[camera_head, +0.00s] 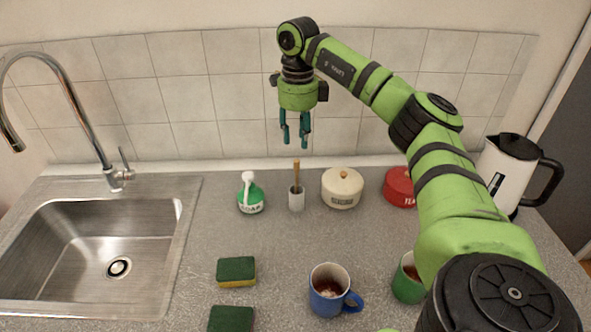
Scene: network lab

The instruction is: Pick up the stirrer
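My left gripper is not in view.
A green soap bottle (250,196) stands left of the holder, a cream lidded pot (342,188) right of it. Red canister (399,187), kettle (508,172), blue mug (329,290), green mug (408,283) and sponges (236,271) stand around. The sink (100,250) is left.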

